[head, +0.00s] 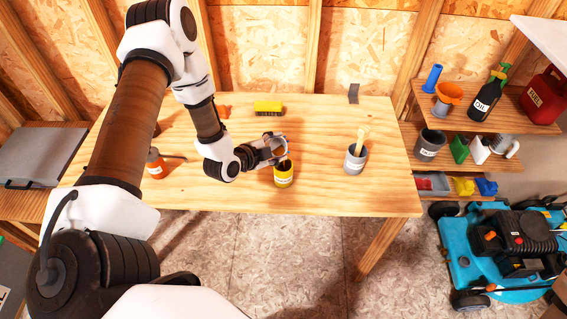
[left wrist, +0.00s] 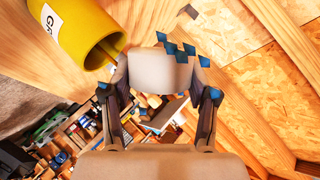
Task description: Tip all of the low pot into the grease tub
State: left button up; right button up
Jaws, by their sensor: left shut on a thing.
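The yellow grease tub (head: 284,179) stands upright near the bench's front edge, its label facing front. It also shows at the upper left of the left wrist view (left wrist: 75,25). My left gripper (head: 268,151) is shut on the low pot (head: 281,146), a pale grey pot with a brownish inside. The gripper holds the pot tilted, just above the tub's mouth. In the left wrist view the pot (left wrist: 160,72) sits between the fingers, beside the tub. I cannot tell how much is left in the pot or what has reached the tub. My right gripper is out of view.
A grey can (head: 354,162) with a wooden stick stands to the right. A yellow brush (head: 268,107) lies behind, and an orange bottle (head: 155,165) stands left. Shelves (head: 480,113) hold bottles and containers; a blue mower (head: 505,255) stands below. The bench (head: 320,130) is clear between them.

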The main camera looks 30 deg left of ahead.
pick_arm(q)
jog(key=shift+d+f+m+y+b, duration=0.1)
jog(key=shift+f+m+y+b, duration=0.2)
jog(key=shift+f+y+b, duration=0.15)
dwell(0.7)
jog(key=shift+d+r+m+y+b, duration=0.2)
jog(key=shift+m+y+b, duration=0.2)
jog(key=shift+m, duration=0.2)
dwell(1.6)
jog(key=shift+s+d+r+m+t+y+b, duration=0.1)
jog(key=shift+d+m+t+y+b, duration=0.3)
jog(key=shift+m+b, duration=0.3)
jog(key=shift+s+d+r+m+t+y+b, duration=0.1)
jog(key=shift+m+t+y+b, duration=0.1)
jog(key=shift+m+y+b, duration=0.45)
dwell(3.3)
